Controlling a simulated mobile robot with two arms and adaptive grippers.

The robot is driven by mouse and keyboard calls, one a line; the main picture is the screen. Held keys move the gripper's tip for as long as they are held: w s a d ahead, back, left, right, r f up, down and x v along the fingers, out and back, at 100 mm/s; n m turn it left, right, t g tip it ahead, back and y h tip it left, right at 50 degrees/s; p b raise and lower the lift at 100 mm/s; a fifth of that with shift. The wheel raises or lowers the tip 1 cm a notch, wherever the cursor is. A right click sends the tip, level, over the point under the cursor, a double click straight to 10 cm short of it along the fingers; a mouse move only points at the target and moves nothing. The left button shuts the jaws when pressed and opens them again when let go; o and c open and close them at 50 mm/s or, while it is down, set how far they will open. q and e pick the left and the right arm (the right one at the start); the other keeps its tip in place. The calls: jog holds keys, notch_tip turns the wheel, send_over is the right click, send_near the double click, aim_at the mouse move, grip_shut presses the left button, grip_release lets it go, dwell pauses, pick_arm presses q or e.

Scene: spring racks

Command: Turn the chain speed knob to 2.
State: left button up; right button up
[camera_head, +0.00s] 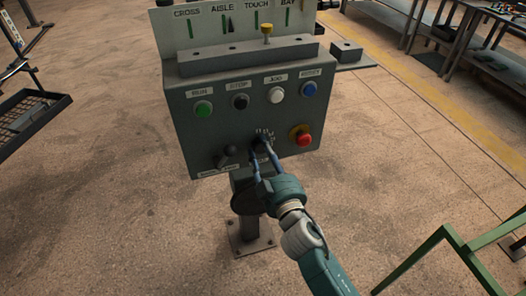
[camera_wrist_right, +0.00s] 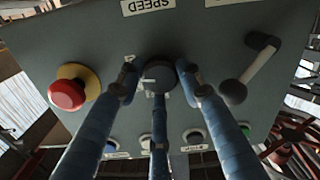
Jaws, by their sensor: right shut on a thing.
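The dark chain speed knob (camera_head: 264,141) sits low on the front of the grey control box, with a ring of small marks around its top. My right gripper (camera_head: 258,153) reaches up to it from below, with blue fingers on it. In the right wrist view, which is turned over, the knob (camera_wrist_right: 159,76) lies between the fingers of my right gripper (camera_wrist_right: 158,82), which are shut on it. A small pale mark shows on the knob's face. The scale numbers are too small or covered to read. My left gripper is not in view.
On the box (camera_head: 182,130) are a red emergency button (camera_head: 303,137), a lever (camera_head: 225,156), and green (camera_head: 203,109), black (camera_head: 240,102), white (camera_head: 277,96) and blue (camera_head: 309,89) buttons. The box stands on a post. Open floor lies around it; a green frame (camera_head: 445,238) is at lower right.

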jog(key=n, duration=0.1)
jog(key=f+n, duration=0.1)
jog(key=n, duration=0.1)
jog(key=shift+s+n, duration=0.1)
jog(key=shift+n, duration=0.2)
jog(key=n, duration=0.3)
jog(key=shift+d+n, duration=0.1)
jog(key=shift+n, duration=0.2)
jog(key=n, duration=0.6)
jog(key=shift+r+p, duration=0.15)
jog(key=shift+p, duration=0.25)
jog(key=shift+d+n, duration=0.1)
jog(key=shift+n, duration=0.3)
jog(key=o, duration=1.1)
jog(key=shift+o, duration=0.2)
jog(key=shift+d+r, duration=0.1)
jog(key=shift+r, duration=0.05)
